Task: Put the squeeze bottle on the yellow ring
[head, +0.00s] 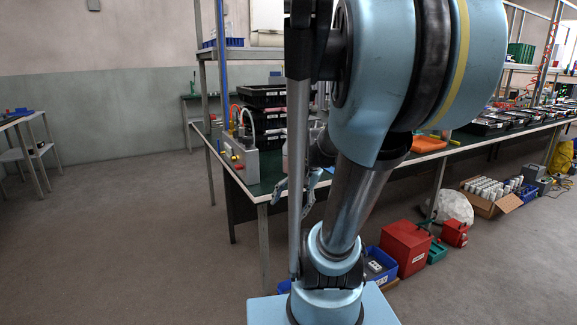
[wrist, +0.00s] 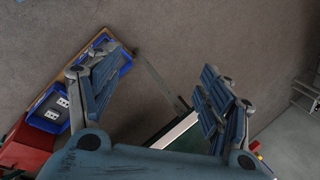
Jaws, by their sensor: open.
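I cannot make out the yellow ring in either view. A pale, bottle-like shape (head: 285,158) stands on the green bench, mostly hidden behind my arm; I cannot tell whether it is the squeeze bottle. My gripper (head: 309,186) shows partly behind the arm, close to the bench's front edge. In the wrist view my gripper (wrist: 158,88) has its two blue fingers wide apart, with nothing between them. Between and beyond the fingers are grey floor, a metal bench leg and a strip of the bench edge.
The green bench (head: 265,187) carries a grey fixture with hoses (head: 239,157) and stacked black crates (head: 262,96). Under it are blue bins (head: 379,268), a red box (head: 405,248) and a carton (head: 489,203). The blue bins (wrist: 45,118) also show in the wrist view. Floor at left is clear.

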